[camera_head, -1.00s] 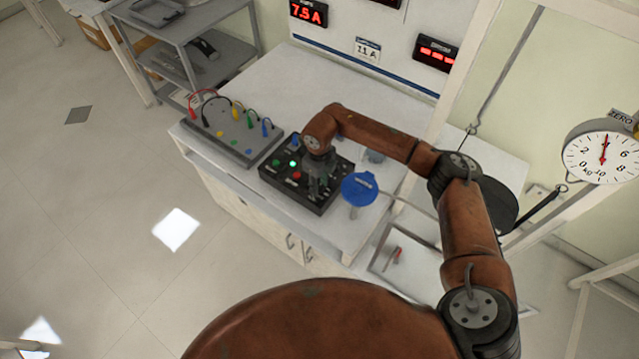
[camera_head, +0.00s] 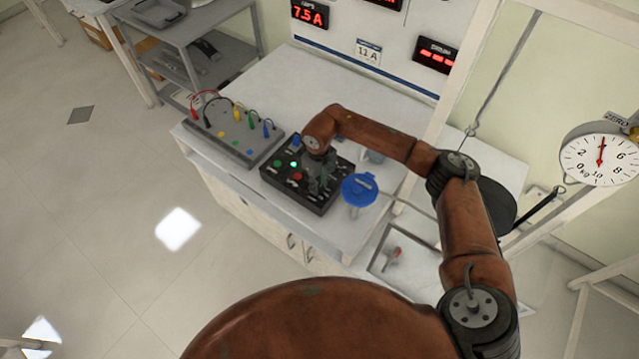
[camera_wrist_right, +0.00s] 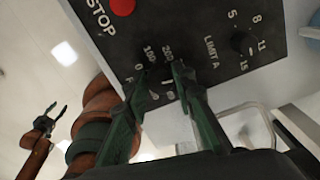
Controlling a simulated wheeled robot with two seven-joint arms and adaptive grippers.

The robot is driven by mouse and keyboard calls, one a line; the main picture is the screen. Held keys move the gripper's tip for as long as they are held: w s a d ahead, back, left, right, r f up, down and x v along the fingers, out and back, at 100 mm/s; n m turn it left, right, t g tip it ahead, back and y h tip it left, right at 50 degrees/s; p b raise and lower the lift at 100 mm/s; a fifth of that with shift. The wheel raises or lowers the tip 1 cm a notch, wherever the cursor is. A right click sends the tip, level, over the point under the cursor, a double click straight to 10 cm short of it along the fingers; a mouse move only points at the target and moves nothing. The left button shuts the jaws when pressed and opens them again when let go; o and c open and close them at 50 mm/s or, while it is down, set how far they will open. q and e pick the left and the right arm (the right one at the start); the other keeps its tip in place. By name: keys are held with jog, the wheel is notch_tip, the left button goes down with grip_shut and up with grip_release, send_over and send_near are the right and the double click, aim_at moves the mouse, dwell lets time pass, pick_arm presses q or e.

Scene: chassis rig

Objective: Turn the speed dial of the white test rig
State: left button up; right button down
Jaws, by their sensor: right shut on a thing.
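The white test rig (camera_head: 265,85) carries a black control box (camera_head: 325,203) with coloured buttons and a lit green lamp. My right gripper (camera_head: 314,186) reaches down onto the box from above. In the right wrist view my right gripper (camera_wrist_right: 166,70) has its two dark green fingers on either side of the small dark dial with a 0, 100, 200 scale (camera_wrist_right: 160,84), and is shut on it. The fingers hide most of the dial, so its setting is hard to read. My left gripper (camera_wrist_right: 45,119) shows at the far left of that view, fingers apart, touching nothing.
A LIMIT A dial (camera_wrist_right: 242,42) and a red STOP button (camera_wrist_right: 122,6) flank the gripper. A blue-topped item (camera_head: 360,188) stands right beside the box. A grey panel with leads (camera_head: 231,136) lies left. Displays (camera_head: 309,13) are behind; a scale (camera_head: 602,157) hangs right.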

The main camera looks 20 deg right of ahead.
jog(key=m+p, duration=0.1)
jog(key=m, duration=0.2)
jog(key=shift+s+d+m+p, duration=0.1)
jog(key=shift+d+m+p, duration=0.05)
jog(key=shift+m+p, duration=0.2)
jog(key=m+p, duration=0.1)
jog(key=m, duration=0.1)
jog(key=shift+m, duration=0.35)
jog(key=m+p, duration=0.3)
jog(key=m, duration=0.2)
jog(key=shift+m+p, duration=1.15)
jog(key=shift+m, duration=0.95)
jog(key=shift+a+f, duration=0.1)
jog(key=shift+a, duration=0.1)
jog(key=c, duration=1.8)
grip_release()
jog(key=shift+o, duration=0.9)
jog(key=shift+d, duration=0.1)
